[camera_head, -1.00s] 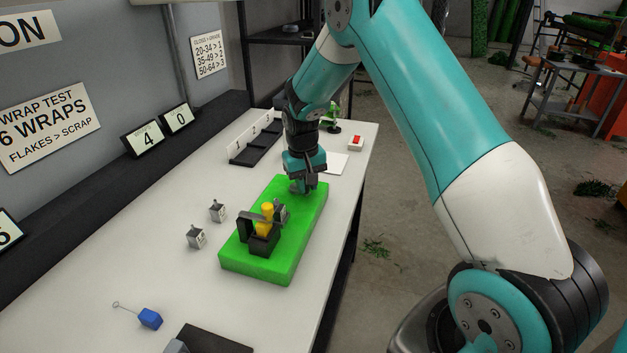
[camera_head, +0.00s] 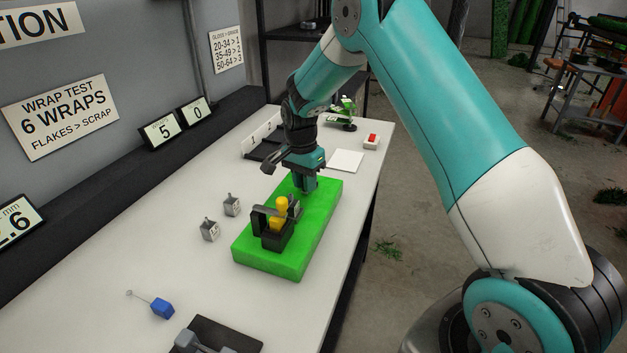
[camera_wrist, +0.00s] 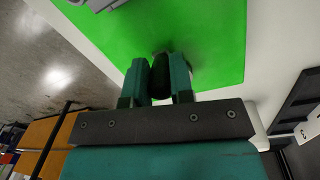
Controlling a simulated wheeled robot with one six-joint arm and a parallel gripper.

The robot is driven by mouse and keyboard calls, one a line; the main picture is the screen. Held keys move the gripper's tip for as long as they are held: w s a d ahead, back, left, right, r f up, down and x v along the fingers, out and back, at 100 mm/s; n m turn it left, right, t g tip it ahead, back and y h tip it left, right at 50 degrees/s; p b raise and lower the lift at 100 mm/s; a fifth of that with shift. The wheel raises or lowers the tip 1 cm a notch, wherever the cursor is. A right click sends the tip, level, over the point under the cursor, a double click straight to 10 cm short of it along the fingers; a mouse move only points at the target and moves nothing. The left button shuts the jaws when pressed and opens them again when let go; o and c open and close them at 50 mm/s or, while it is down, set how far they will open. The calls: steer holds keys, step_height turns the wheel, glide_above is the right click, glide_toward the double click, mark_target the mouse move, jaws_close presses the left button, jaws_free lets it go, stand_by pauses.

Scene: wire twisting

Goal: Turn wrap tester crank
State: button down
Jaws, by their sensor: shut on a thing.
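The wrap tester has a bright green base (camera_head: 315,235) on the white table, with a black block (camera_head: 272,240) and a yellow part (camera_head: 279,210) on top. My gripper (camera_head: 306,188) points down over the far end of the base. In the wrist view my gripper (camera_wrist: 160,80) has its two teal fingers shut on a dark upright crank handle (camera_wrist: 160,78), with the green base below. In the head view the fingers hide most of the crank. The counter displays read 5 (camera_head: 161,132) and 0 (camera_head: 195,112).
Two small grey blocks (camera_head: 209,230) stand left of the base. A blue block with a wire loop (camera_head: 162,308) lies nearer, beside a dark mat (camera_head: 235,343). A white card (camera_head: 345,161) and a red-button box (camera_head: 371,141) lie beyond. The table between is clear.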

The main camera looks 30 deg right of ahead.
steer(key=m, duration=0.1)
steer(key=w+m, duration=0.1)
steer(key=m, duration=0.2)
steer(key=shift+w+a+r+m, duration=0.1)
steer(key=shift+w+a+m, duration=0.2)
steer(key=shift+w, duration=0.1)
steer(key=shift+w+a+m, duration=0.1)
steer(key=shift+w+m, duration=0.35)
steer(key=shift+m, duration=0.75)
steer(key=shift+w+m, duration=0.4)
steer(key=shift+m, duration=0.8)
steer(key=c, duration=1)
jaws_free()
steer(key=r, duration=0.5)
steer(key=r+b, duration=0.1)
steer(key=r, duration=0.5)
steer(key=r+b, duration=0.1)
steer(key=r, duration=0.5)
steer(key=shift+w+d+r, duration=0.1)
steer(key=shift+w+d, duration=0.1)
steer(key=shift+w, duration=0.2)
